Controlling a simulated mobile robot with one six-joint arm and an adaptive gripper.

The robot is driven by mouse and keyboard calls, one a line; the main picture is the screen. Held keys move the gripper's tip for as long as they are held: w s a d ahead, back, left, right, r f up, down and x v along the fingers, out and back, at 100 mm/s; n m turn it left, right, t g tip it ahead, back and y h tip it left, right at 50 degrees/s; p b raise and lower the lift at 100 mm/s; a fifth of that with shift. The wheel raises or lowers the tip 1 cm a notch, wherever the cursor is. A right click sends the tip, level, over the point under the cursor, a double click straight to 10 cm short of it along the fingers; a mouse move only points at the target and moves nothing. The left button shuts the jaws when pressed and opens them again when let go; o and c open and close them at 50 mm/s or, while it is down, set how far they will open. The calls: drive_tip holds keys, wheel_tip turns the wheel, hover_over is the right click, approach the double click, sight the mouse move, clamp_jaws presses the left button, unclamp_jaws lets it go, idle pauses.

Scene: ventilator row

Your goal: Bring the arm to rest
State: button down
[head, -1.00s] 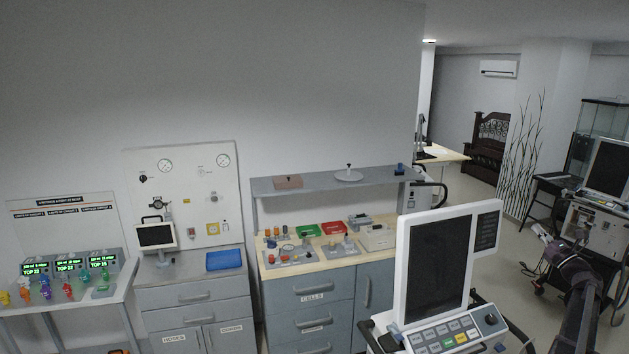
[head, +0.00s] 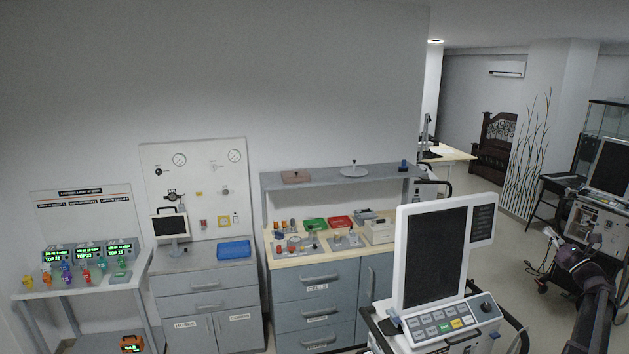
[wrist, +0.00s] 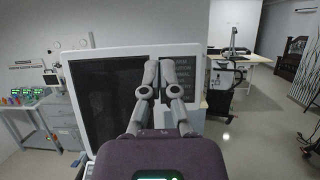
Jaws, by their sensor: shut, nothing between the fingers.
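My gripper (wrist: 159,75) shows in the wrist view with its two fingers together, shut and empty. Behind the fingers is the white-framed ventilator screen (wrist: 108,100); I cannot tell the exact gap between them. In the head view my arm reaches in at the right edge, and its end lies to the right of the ventilator (head: 433,262), apart from it in the picture.
A bench with drawers (head: 318,290) holds small parts and red and green trays. A grey cabinet (head: 207,300) and a pump table (head: 75,287) stand at left. An orange device (head: 131,344) sits low at left. Another ventilator (head: 598,215) stands at right. Floor between is clear.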

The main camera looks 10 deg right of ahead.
drive_tip(key=w+a+f+n+g+y+b, duration=0.3)
drive_tip(key=a+f+n, duration=0.4)
drive_tip(key=a, duration=0.7)
drive_tip(key=w+a+f+n+g+y+b, duration=0.15)
drive_tip(key=a+f+n+g, duration=0.55)
drive_tip(key=a, duration=0.7)
drive_tip(key=w+a+f+n+g+y+b, duration=0.2)
drive_tip(key=a+f+n+g+b, duration=0.15)
drive_tip(key=a+f, duration=0.8)
drive_tip(key=s+a+f+n+g+h+b, duration=0.15)
drive_tip(key=s+a+f+n, duration=0.25)
drive_tip(key=a, duration=0.5)
drive_tip(key=s+a+f+n+g+h+b, duration=0.1)
drive_tip(key=s+a+f+n+g+b, duration=0.3)
drive_tip(key=a, duration=0.5)
drive_tip(key=s+a+f+n+g+h+b, duration=0.3)
drive_tip(key=s+a+f+n+h, duration=0.3)
drive_tip(key=s+f+n, duration=0.3)
drive_tip(key=s+a+b, duration=0.1)
drive_tip(key=s, duration=0.2)
drive_tip(key=shift+a+f+h, duration=0.3)
drive_tip(key=shift+a+h, duration=0.05)
drive_tip(key=shift+h, duration=0.05)
